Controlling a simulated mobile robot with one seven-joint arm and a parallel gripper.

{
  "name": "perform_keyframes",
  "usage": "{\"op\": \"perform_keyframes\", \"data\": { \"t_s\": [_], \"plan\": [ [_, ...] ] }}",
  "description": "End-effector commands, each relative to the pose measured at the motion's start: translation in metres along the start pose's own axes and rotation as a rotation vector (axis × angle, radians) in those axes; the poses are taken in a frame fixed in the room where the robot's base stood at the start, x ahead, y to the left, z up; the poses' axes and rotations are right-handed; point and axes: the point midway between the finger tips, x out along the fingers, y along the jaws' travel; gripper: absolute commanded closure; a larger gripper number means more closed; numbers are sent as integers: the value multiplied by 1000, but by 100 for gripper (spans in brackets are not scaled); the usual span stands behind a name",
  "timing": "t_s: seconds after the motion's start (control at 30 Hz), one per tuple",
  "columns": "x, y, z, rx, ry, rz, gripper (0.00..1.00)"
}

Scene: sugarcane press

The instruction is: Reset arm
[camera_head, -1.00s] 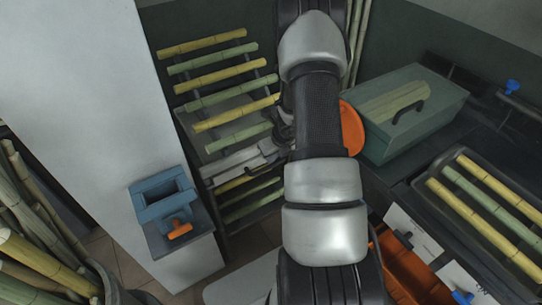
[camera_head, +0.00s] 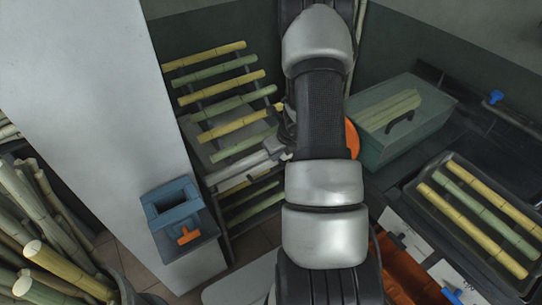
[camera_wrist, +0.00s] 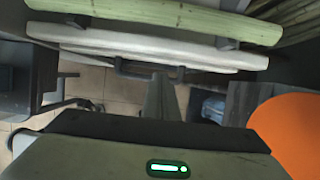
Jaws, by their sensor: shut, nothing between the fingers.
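My gripper shows in the wrist view (camera_wrist: 160,97) as dark, narrow fingers pointing away from the camera, shut with nothing between them. Ahead of it are pale horizontal bars and a green cane stalk (camera_wrist: 170,14), apart from the fingers. In the head view my arm rises through the middle of the picture in grey and black links. The arm hides part of the rack and of an orange disc (camera_head: 351,139). The fingertips are not clear in the head view.
A rack of yellow and green canes (camera_head: 222,108) stands left of my arm. A blue open box (camera_head: 174,203) is at lower left by a white wall. A teal lidded case (camera_head: 385,137) and a dark tray of canes (camera_head: 432,212) are right. A cane bin (camera_head: 128,290) is lower left.

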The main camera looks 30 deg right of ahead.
Motion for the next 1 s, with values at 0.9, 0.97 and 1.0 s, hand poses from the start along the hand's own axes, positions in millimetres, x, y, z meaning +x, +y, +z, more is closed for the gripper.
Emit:
{"op": "perform_keyframes", "data": {
  "t_s": [0.9,0.97,1.0],
  "plan": [
    [-290,183,104,-1511,-276,70,100],
    [-322,204,94,-1722,-287,58,100],
    [-342,216,85,-1860,-289,48,100]
  ]
}}
